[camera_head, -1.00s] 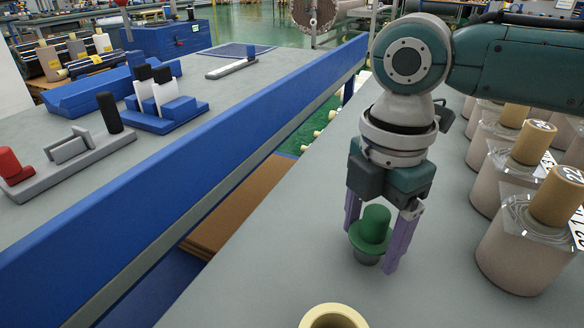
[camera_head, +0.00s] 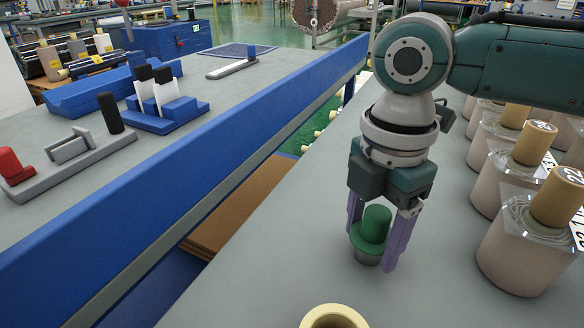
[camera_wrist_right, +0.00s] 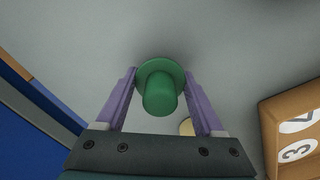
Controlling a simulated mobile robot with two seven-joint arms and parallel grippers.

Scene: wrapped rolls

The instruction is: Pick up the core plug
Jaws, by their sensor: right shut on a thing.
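The core plug (camera_head: 375,226) is green, with a round knob above a wider flange and a grey lower part. It stands upright at the grey table's surface in the head view; whether it touches the table is hard to tell. My right gripper (camera_head: 376,250) points down with its purple fingers shut on the plug from both sides. In the right wrist view the plug (camera_wrist_right: 160,88) sits between the fingertips of the right gripper (camera_wrist_right: 161,85). My left gripper is not in view.
Wrapped rolls (camera_head: 520,240) with tan cores stand in rows at the right. A cream ring-shaped core end (camera_head: 334,318) shows at the bottom edge. A blue-edged bench (camera_head: 190,195) with fixtures lies left, across a gap. The table around the plug is clear.

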